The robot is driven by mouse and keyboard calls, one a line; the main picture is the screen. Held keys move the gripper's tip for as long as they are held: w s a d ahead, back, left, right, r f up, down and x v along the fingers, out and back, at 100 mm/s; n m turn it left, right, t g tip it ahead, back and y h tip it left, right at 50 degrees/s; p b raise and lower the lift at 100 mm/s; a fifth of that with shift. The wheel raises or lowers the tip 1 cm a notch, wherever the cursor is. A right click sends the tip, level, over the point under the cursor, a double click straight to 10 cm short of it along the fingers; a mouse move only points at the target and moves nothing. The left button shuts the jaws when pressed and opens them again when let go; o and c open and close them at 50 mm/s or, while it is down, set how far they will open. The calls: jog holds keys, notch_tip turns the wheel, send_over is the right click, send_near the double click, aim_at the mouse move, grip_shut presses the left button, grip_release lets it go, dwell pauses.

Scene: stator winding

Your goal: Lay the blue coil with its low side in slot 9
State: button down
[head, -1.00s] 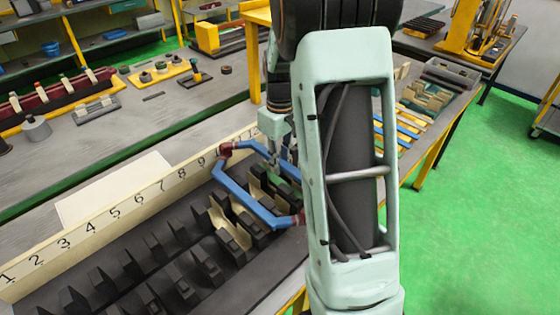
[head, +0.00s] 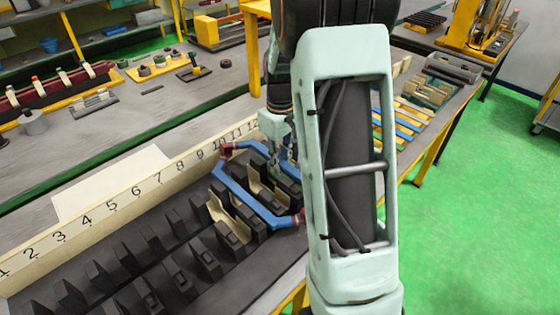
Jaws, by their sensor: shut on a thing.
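The blue coil (head: 243,196) is a six-sided loop with dark red ends, lying slantwise over the dark stator core (head: 196,264). Its red far end is near number 10 on the numbered strip (head: 112,205); its other red end is partly behind my arm. The nearer blue side runs just above or along the teeth beside cream slot liners (head: 219,208); I cannot tell whether it is inside a slot. My gripper (head: 283,166) is shut on the coil's farther side, with the fingertips partly hidden. Number 9 (head: 200,155) stands left of the coil's far end.
More blue and yellow coils (head: 407,125) lie on the bench at right, beyond my arm. My arm covers the right end of the core. A white sheet (head: 110,186) lies behind the numbered strip. The bench behind it holds several tools and parts.

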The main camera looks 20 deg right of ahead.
jog(key=shift+f+b, duration=0.7)
jog(key=shift+f, duration=0.35)
jog(key=shift+f, duration=0.2)
jog(key=c, duration=1.7)
grip_release()
jog(key=shift+c, duration=0.2)
jog(key=shift+r, duration=0.2)
jog(key=shift+r+p, duration=0.5)
jog(key=shift+r, duration=0.2)
notch_tip(320, 180, up, 8)
jog(key=p, duration=0.5)
jog(key=shift+f, duration=0.25)
